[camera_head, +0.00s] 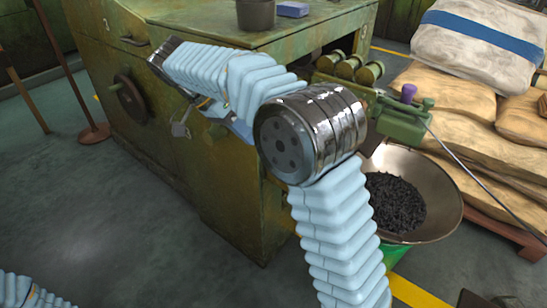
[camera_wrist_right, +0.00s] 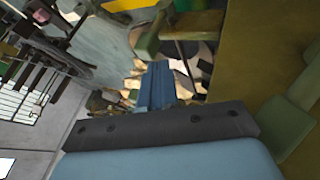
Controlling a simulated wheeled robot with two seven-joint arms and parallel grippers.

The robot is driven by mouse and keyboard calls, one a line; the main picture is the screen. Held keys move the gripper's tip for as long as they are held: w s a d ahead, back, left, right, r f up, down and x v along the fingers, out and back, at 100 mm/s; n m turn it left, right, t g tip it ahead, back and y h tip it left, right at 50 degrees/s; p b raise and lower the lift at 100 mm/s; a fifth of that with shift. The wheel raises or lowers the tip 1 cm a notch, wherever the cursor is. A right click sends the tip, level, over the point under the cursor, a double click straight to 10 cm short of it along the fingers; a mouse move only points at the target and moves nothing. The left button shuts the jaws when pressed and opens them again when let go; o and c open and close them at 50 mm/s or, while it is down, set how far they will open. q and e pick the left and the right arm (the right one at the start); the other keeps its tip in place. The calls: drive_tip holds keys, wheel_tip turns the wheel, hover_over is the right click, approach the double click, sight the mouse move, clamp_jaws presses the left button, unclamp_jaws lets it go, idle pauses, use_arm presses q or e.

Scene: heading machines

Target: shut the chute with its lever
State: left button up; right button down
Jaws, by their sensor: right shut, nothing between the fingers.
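The green machine (camera_head: 190,165) fills the middle of the head view. At its right end is a green fitting (camera_head: 400,120) with a purple knob (camera_head: 408,91) and a thin rod, above a metal bowl (camera_head: 440,210) of dark small pieces. I cannot tell for sure which part is the chute or its lever. My right arm crosses in front of the machine, and its elbow hides part of it. My right gripper shows in the right wrist view (camera_wrist_right: 161,78), shut and empty, near a green bar (camera_wrist_right: 146,42). My left gripper is out of view.
Stacked sacks (camera_head: 480,100) stand on a pallet at the right, near the bowl. A dark pot (camera_head: 256,14) and a blue-purple block (camera_head: 292,9) sit on the machine's top. A handwheel (camera_head: 130,98) sticks out at its left.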

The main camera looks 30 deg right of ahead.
use_arm(q)
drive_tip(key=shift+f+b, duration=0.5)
drive_tip(key=shift+b, duration=0.05)
use_arm(e)
drive_tip(key=x, duration=1)
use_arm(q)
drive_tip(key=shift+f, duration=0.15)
